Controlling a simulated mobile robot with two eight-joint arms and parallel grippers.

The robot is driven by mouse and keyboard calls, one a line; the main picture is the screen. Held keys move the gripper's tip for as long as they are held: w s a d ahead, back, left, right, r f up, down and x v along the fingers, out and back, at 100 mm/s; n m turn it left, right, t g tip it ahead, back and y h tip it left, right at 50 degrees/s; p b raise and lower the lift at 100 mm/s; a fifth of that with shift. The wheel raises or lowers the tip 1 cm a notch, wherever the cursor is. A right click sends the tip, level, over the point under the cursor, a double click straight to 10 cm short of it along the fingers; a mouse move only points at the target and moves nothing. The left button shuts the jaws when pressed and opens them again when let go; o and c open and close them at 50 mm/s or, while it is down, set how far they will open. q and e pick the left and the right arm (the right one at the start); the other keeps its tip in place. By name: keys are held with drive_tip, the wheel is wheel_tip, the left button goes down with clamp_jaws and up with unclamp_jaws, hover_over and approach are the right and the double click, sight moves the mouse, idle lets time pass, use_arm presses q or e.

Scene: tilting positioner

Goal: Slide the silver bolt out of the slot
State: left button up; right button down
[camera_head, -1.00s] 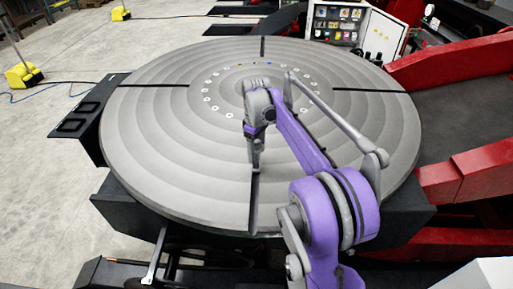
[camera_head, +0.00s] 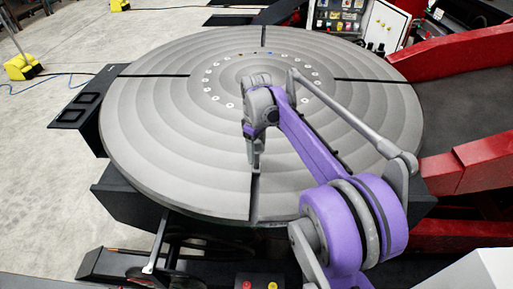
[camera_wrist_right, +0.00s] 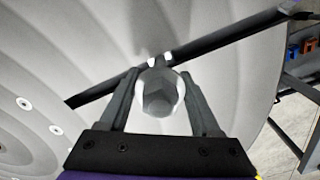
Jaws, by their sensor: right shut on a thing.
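In the head view my right gripper (camera_head: 255,158) points down at the front slot (camera_head: 255,198), and the bolt cannot be made out there. My left gripper is not in view.
The ridged round table (camera_head: 170,150) has other slots and a ring of small pale holes. Red beams (camera_head: 470,165) stand on the right. A control cabinet (camera_head: 385,25) is at the back. A dark bracket (camera_head: 85,105) juts from the left edge. The table top around my gripper is clear.

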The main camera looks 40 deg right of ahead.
drive_tip(key=shift+s+a, duration=0.1)
drive_tip(key=shift+s, duration=0.05)
idle(0.4)
drive_tip(key=shift+s+a, duration=1.65)
drive_tip(key=shift+s, duration=0.3)
drive_tip(key=shift+s+a, duration=0.85)
drive_tip(key=shift+s, duration=0.15)
drive_tip(key=shift+s, duration=0.1)
drive_tip(key=shift+s+a, duration=0.85)
drive_tip(key=shift+s, duration=0.1)
drive_tip(key=shift+s+a+p, duration=0.4)
drive_tip(key=shift+s+a, duration=1.3)
drive_tip(key=shift+s, duration=0.3)
